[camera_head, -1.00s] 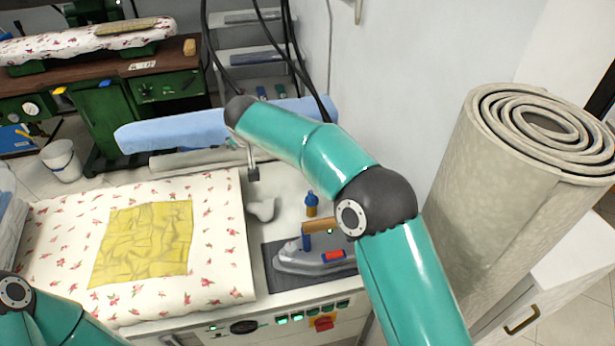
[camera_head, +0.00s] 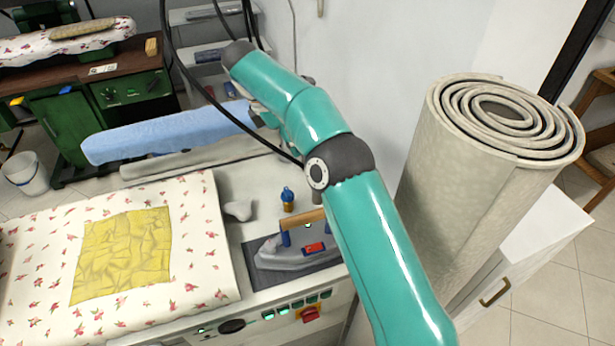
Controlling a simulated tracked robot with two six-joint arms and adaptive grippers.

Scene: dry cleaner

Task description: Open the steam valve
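No part is clearly recognizable as the steam valve. A small brass-coloured fitting with a blue top (camera_head: 287,199) stands upright on the ironing unit behind the iron, and a red rotary knob (camera_head: 310,314) on a yellow plate is on its front panel. I cannot tell whether either is the valve. My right arm reaches across from the lower right, over the unit. My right gripper (camera_head: 262,112) is beyond the fitting, near the end of the blue padded sleeve board; the arm mostly hides it, so its opening is unclear. My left gripper is out of view.
An iron (camera_head: 298,251) with a wooden handle rests on a dark pad beside my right arm. A yellow cloth (camera_head: 122,256) lies on the floral ironing surface (camera_head: 205,262). Black hoses (camera_head: 200,85) hang behind. A tall rolled carpet (camera_head: 470,190) stands right of the arm.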

